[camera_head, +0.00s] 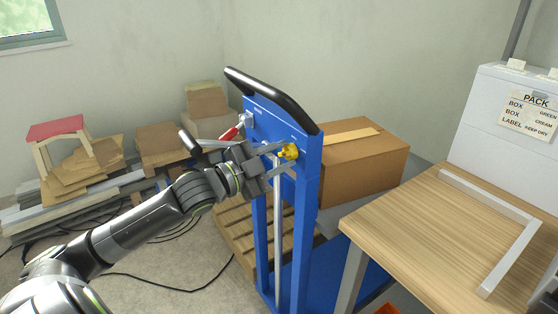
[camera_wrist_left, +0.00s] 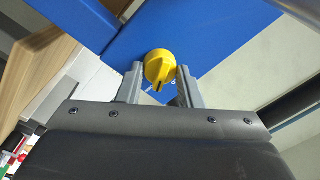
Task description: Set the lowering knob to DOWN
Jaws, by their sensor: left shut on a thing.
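The yellow lowering knob (camera_head: 289,151) sits on the upper panel of the blue lift frame (camera_head: 312,190). My left gripper (camera_head: 284,155) reaches it from the left in the head view, with its fingers on either side of the knob. In the left wrist view the knob (camera_wrist_left: 160,67) is between the two fingertips of my left gripper (camera_wrist_left: 161,75), which are shut on it. A dark slot mark shows on the knob's lower edge there. The labels by the knob are too small to read. My right gripper is not in view.
A red lever (camera_head: 230,133) is on the same panel, left of the knob and close to my left wrist. A black push handle (camera_head: 270,98) runs along the top. A cardboard box (camera_head: 365,165) is behind the frame, and a wooden table (camera_head: 430,235) stands to the right.

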